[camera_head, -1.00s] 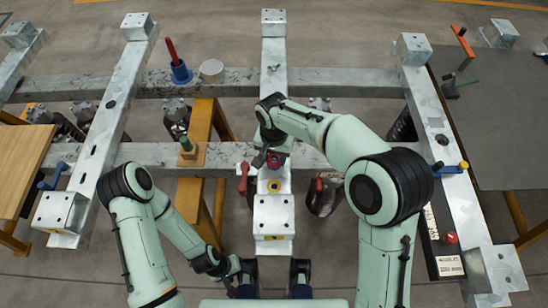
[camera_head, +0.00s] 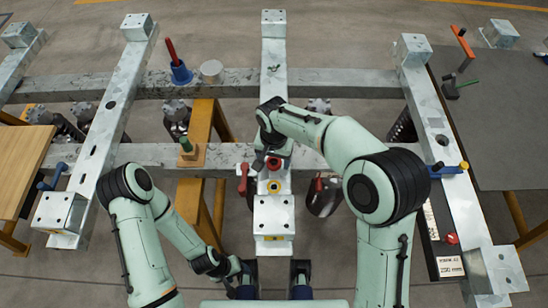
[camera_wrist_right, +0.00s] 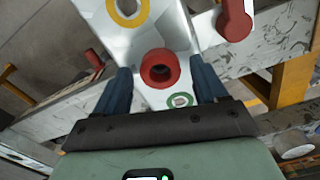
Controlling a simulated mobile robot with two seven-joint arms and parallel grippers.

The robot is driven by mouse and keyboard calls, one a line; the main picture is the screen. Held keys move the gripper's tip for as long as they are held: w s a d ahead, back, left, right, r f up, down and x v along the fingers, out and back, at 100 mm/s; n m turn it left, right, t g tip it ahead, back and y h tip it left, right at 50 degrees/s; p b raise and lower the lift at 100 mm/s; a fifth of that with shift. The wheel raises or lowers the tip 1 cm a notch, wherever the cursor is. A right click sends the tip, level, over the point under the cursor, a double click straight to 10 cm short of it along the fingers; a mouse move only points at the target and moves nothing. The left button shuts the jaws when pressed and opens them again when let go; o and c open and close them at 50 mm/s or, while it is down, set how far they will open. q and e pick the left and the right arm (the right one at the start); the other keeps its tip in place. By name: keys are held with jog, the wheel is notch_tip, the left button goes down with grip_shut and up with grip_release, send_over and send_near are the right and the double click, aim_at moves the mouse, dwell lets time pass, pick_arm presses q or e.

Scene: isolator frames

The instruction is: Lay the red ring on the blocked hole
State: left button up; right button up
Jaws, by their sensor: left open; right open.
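The red ring (camera_wrist_right: 160,68), thick-walled with a dark centre, stands on the pale metal beam between the fingers of my right gripper (camera_wrist_right: 160,72) in the right wrist view. The blue fingers are open on either side of it, with gaps showing. In the head view, my right gripper (camera_head: 271,155) is over the middle beam and partly hides the red ring (camera_head: 274,164). My left gripper (camera_head: 232,286) is low in the head view, apart from the beams. Several dark holes show in the side beams, including one on the right beam (camera_head: 442,140); I cannot tell which is blocked.
A yellow ring (camera_head: 274,186) and a green ring (camera_wrist_right: 180,100) lie near the red ring. A red-handled clamp (camera_head: 243,178) is close on the left. A blue holder with a red handle (camera_head: 180,72) and a pale cylinder (camera_head: 211,70) stand on the rear crossbeam.

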aim_at(274, 162)
notch_tip(274, 162, up, 12)
jog(key=p, duration=0.1)
jog(key=shift+f, duration=0.1)
dwell(0.7)
